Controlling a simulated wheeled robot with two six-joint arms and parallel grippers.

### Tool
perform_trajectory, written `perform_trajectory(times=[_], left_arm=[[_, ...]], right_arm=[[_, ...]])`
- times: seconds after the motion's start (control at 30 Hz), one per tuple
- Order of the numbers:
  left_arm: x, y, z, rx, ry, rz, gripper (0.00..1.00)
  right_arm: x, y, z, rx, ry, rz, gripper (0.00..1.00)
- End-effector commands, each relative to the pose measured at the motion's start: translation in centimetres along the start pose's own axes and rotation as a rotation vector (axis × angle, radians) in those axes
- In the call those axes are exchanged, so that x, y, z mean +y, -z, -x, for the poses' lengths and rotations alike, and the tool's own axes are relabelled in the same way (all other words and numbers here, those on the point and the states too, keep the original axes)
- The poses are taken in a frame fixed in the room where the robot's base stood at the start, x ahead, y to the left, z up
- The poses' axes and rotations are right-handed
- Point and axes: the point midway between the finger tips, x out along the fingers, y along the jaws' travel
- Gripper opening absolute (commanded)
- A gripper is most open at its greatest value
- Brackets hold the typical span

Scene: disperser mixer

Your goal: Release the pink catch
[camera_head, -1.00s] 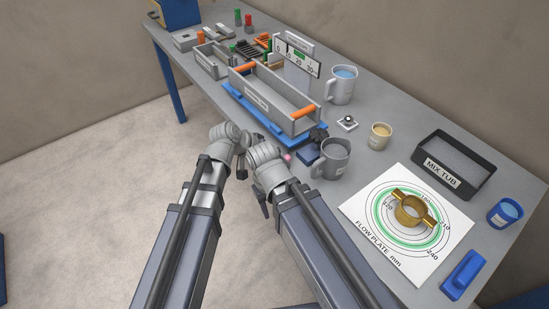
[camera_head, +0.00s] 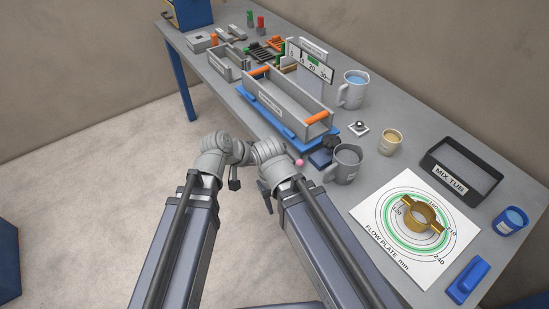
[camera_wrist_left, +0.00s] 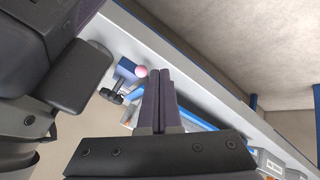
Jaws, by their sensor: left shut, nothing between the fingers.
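The pink catch shows as a small pink ball (camera_head: 299,162) at the table's front edge, just right of my right arm's wrist. In the left wrist view the pink ball (camera_wrist_left: 141,71) appears just left of the tips of my left gripper (camera_wrist_left: 165,73). The left fingers are shut with nothing between them; I cannot tell whether they touch the ball. In the head view the fingers are hard to make out behind the wrists. My right gripper (camera_head: 265,194) shows only as a dark part below its wrist, and its jaws cannot be read.
Beside the ball are a blue block (camera_head: 320,158) and a black knob (camera_head: 332,143). A grey mug (camera_head: 347,165) stands close on the right. A grey tray (camera_head: 268,103) with orange handles lies behind.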

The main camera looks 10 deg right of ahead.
Motion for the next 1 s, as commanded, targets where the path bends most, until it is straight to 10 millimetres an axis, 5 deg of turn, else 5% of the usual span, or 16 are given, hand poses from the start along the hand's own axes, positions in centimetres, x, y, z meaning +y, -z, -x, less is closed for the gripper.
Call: perform_trajectory(times=[0.03,0.23,0.83,1.0], left_arm=[[0.6,0.0,1.7,0.000,0.000,0.002,0.00],[1.0,-0.4,3.7,-0.001,0.000,0.000,0.00],[0.9,-0.6,3.8,-0.003,0.001,0.000,0.00],[-2.4,-1.8,4.6,-0.069,0.094,0.041,0.00]], right_arm=[[0.1,-0.1,1.5,0.000,0.000,0.000,0.50],[0.3,-0.2,3.1,0.000,0.000,0.000,0.50],[0.3,-0.2,3.1,0.000,0.000,0.000,0.50],[0.3,-0.2,3.1,0.000,0.000,0.000,0.50]])
